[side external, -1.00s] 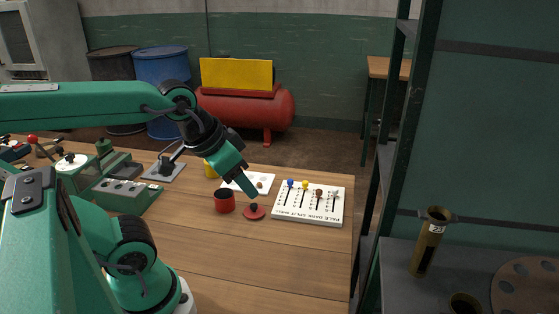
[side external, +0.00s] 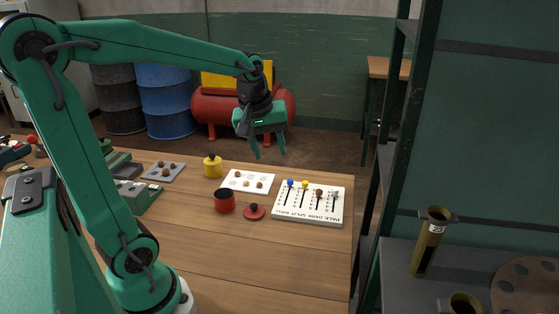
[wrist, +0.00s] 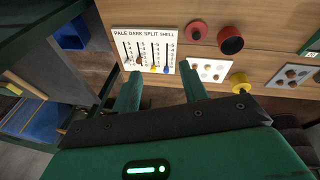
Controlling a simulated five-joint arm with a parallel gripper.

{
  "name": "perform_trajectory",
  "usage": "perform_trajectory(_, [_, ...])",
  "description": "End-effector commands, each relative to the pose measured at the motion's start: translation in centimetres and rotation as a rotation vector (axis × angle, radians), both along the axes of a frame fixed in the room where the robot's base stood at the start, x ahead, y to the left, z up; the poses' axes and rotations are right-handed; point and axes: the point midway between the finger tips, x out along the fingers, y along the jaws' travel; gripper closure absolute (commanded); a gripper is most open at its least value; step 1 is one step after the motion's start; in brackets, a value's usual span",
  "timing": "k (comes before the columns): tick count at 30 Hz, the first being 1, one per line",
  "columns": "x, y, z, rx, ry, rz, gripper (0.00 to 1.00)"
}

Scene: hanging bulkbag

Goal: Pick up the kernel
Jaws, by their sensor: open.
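Small brown kernels lie on a white tray (side external: 232,186) at the middle of the table; one kernel (side external: 259,185) is near its right side. The white tray (wrist: 197,73) also shows in the wrist view. More brown kernels (side external: 166,174) sit on a grey tray (side external: 177,167) to the left. Which kernel is meant, I cannot tell. My gripper (side external: 270,153) is open and empty, raised above the back of the table, fingers pointing down.
A white board (side external: 308,217) with sliders and coloured knobs lies at the right. A red pot (side external: 225,202) is open; its red lid (side external: 255,213) lies beside it. A yellow lidded pot (side external: 213,168) stands behind. A shelf rack (side external: 385,150) borders the right. The front table is clear.

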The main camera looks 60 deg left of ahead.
Motion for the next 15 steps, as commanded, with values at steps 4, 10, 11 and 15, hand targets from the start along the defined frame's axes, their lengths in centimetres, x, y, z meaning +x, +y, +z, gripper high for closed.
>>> perform_trajectory(4, [2.1,2.7,-1.4,-0.048,0.033,0.192,0.57])
perform_trajectory(10, [4.4,6.4,-3.6,-0.106,0.071,0.452,0.57])
perform_trajectory(11, [4.7,7.0,-4.0,-0.114,0.076,0.491,0.57])
perform_trajectory(15, [6.0,9.8,-6.1,-0.149,0.101,0.675,0.57])
